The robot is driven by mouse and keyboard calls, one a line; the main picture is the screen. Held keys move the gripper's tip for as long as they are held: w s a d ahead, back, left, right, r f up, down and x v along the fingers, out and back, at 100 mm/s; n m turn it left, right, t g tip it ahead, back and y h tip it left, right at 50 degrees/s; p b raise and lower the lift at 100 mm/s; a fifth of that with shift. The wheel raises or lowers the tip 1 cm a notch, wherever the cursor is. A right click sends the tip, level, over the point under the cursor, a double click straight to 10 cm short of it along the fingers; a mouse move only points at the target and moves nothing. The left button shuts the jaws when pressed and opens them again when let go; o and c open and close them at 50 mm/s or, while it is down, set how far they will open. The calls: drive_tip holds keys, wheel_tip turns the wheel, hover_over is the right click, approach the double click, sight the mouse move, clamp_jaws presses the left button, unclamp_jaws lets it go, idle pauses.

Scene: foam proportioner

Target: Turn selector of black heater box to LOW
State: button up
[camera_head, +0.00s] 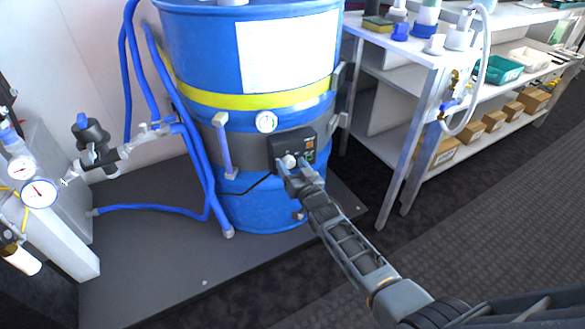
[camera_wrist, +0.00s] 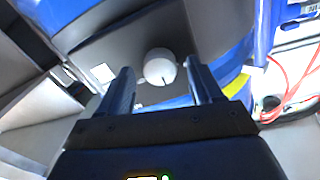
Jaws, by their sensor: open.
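The black heater box (camera_head: 293,147) sits on the dark band around the blue drum, and its dark face (camera_wrist: 130,42) fills much of the wrist view. Its selector is a round pale knob (camera_head: 289,161) on the lower left of the box. In the wrist view the knob (camera_wrist: 160,67) has a short dark mark on its lower right edge. My gripper (camera_wrist: 158,78) is open, with one finger on each side of the knob and visible gaps between. In the head view my gripper (camera_head: 296,172) covers the box's lower edge. The LOW label cannot be read.
The blue drum (camera_head: 190,60) stands on a dark platform (camera_head: 150,280). A shelf unit (camera_head: 410,110) stands to the right.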

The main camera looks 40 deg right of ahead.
drive_tip(key=c, duration=1.1)
drive_tip(key=shift+o, duration=0.2)
drive_tip(key=shift+n, duration=0.3)
drive_tip(key=n+b, duration=0.3)
drive_tip(key=n, duration=0.2)
drive_tip(key=shift+w+a+f, duration=0.1)
drive_tip(key=shift+f, duration=0.05)
drive_tip(key=n+b, duration=0.2)
drive_tip(key=n, duration=0.1)
drive_tip(key=shift+n, duration=0.4)
drive_tip(key=shift+n+b, duration=0.55)
drive_tip(key=shift+n, duration=0.65)
